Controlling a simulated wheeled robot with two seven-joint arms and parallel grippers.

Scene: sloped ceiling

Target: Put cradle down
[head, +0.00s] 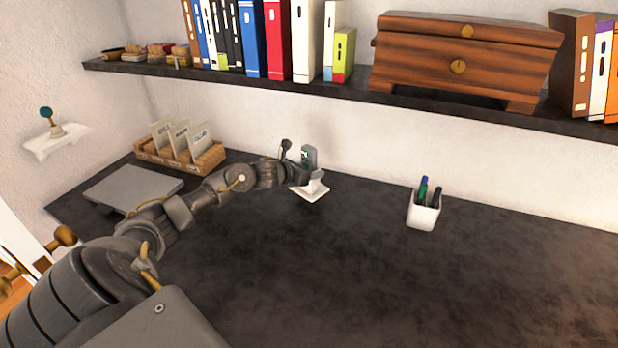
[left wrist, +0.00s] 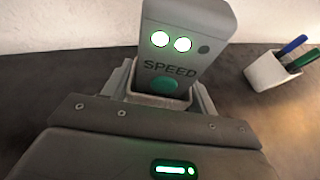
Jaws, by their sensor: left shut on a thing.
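The cradle (head: 312,190) is a small white stand with a square base, at the back of the dark desk below the shelf. A grey handset (head: 309,157) stands upright in it. In the left wrist view the handset (left wrist: 178,55) shows two lit green-white lights, the word SPEED and a green button. Its lower end sits in the cradle's pale socket (left wrist: 166,101). My left gripper (head: 302,174) is shut on the cradle, with a finger on each side of the socket. The base looks at or very near the desk top; I cannot tell whether it touches. My right gripper is out of view.
A white pen cup (head: 424,214) stands to the right. A shelf (head: 340,94) with binders and a wooden chest (head: 465,55) overhangs.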

